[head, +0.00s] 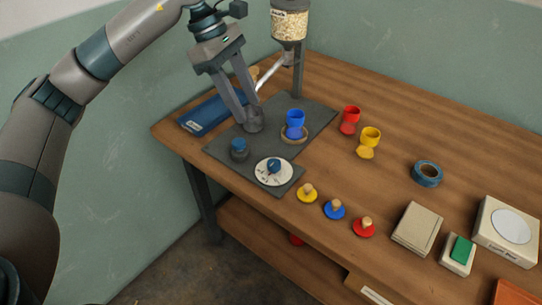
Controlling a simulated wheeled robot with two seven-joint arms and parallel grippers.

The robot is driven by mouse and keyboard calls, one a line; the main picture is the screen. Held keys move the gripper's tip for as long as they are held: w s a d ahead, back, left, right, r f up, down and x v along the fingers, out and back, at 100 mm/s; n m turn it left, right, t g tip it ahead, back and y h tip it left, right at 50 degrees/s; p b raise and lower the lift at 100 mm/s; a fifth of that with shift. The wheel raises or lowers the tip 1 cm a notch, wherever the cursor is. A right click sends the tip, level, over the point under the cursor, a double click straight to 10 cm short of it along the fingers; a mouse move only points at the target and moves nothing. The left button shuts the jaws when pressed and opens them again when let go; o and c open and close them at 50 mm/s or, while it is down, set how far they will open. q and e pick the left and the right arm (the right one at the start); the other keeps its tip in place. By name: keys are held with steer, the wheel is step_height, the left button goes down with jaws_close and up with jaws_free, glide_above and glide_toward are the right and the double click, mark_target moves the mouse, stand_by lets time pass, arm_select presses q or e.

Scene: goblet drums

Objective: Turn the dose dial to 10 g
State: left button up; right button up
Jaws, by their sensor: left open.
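The dose dial (262,179) is a white disc with dark marks and a blue knob (274,165), at the front corner of a dark grey base plate (221,151). Its marks are too small to read, so I cannot tell its setting. My left gripper (250,112) points down with its fingers apart, behind the dial, and they hold nothing that I can make out. A dark grey round post (254,125) shows at the fingertips; I cannot tell whether they touch it. My right gripper is not in view.
A dark cylinder with a blue top (239,149) stands left of the dial. A grain hopper (290,22) rises behind. A blue goblet drum (295,119) stands on the plate. Red (351,114) and yellow (370,136) goblets and several knobbed discs (335,210) are to the right.

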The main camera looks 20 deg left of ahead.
arm_select(q)
steer(key=p, duration=0.1)
glide_above(274, 162)
steer(key=a, duration=0.3)
step_height(274, 162, down, 10)
steer(key=shift+d+f, duration=0.15)
steer(key=x, duration=0.3)
steer(key=shift+d+f+p, duration=0.1)
steer(key=shift+f+p, duration=0.2)
steer(key=shift+p, duration=0.1)
steer(key=shift+x, duration=0.75)
steer(key=shift+f, duration=0.1)
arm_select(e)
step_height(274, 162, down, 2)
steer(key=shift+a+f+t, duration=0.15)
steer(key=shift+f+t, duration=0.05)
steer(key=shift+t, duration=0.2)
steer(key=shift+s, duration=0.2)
arm_select(q)
steer(key=c, duration=1)
